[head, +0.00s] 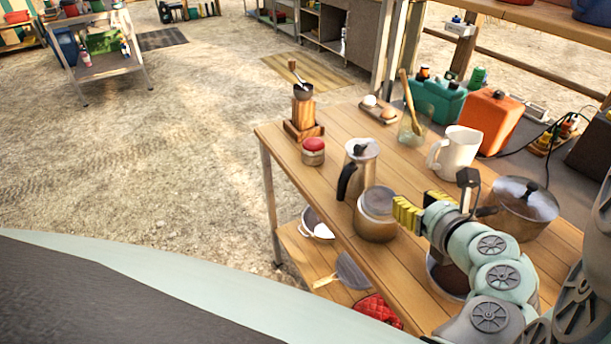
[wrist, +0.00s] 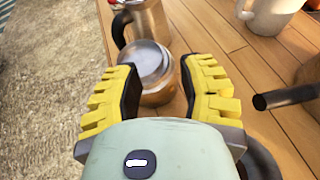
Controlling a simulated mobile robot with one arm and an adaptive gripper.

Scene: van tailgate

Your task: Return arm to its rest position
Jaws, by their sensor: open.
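My arm reaches over the wooden table from the lower right of the head view. My gripper (head: 408,213) has yellow ridged fingers and is open. In the wrist view the fingers (wrist: 160,85) stand apart, with a lidded metal canister (wrist: 152,68) seen beyond and between them. The canister (head: 375,214) stands upright on the table, just left of the fingertips in the head view. I cannot tell whether the fingers touch it. Nothing is held.
Behind the canister stands a metal pot with a black handle (head: 360,165). A white pitcher (head: 458,150) and a lidded pan (head: 520,205) stand near my arm. A red-lidded jar (head: 313,150) and a wooden grinder (head: 303,115) stand at the far left of the table (head: 410,262).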

